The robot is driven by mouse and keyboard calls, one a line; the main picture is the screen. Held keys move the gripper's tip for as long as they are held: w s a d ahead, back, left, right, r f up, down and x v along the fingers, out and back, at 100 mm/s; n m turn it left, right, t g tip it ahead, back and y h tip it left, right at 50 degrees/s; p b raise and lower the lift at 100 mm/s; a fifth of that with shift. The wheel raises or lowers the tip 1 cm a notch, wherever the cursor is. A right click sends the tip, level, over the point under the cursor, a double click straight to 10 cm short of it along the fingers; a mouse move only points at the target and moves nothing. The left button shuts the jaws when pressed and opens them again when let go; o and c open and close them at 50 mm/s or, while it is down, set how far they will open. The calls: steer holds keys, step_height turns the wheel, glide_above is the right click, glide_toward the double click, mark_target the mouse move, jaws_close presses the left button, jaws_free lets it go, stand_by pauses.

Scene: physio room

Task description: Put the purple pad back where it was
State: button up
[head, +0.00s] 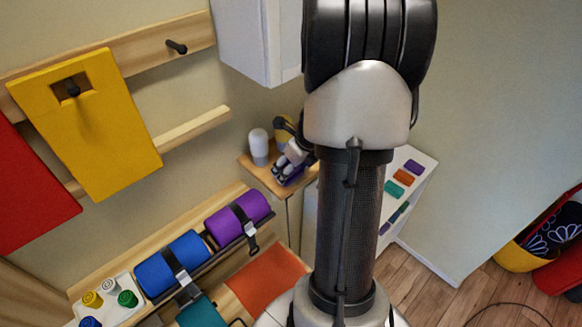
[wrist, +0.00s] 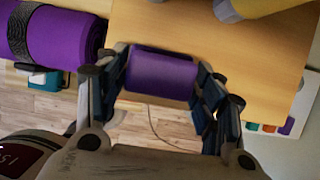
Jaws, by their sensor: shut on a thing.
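The purple pad (wrist: 160,75) is a small block held crosswise between the fingers of my gripper (wrist: 161,82) in the wrist view. In the head view my gripper (head: 288,172) is at the small wooden table (head: 256,174), partly hidden by my arm, with a little purple showing at its fingers. In the wrist view the pad overlaps the near edge of the wooden top (wrist: 200,38). I cannot tell whether it touches the top.
A white bottle (head: 258,147) and a yellow item (head: 283,131) stand on the table. A white shelf unit (head: 436,248) at right holds purple (head: 415,167), orange (head: 403,177) and teal (head: 394,188) pieces. A purple roll (head: 238,216) and blue roll (head: 172,263) lie on a wall rack.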

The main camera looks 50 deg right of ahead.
steer(key=shift+f, duration=0.1)
steer(key=o, duration=0.9)
steer(key=shift+s+r, duration=0.1)
steer(key=shift+r, duration=0.25)
steer(key=p+v, duration=0.1)
steer(key=v, duration=1)
steer(key=shift+s+a+r+p, duration=0.1)
steer(key=shift+s+r+p, duration=0.1)
steer(key=shift+r+p, duration=0.1)
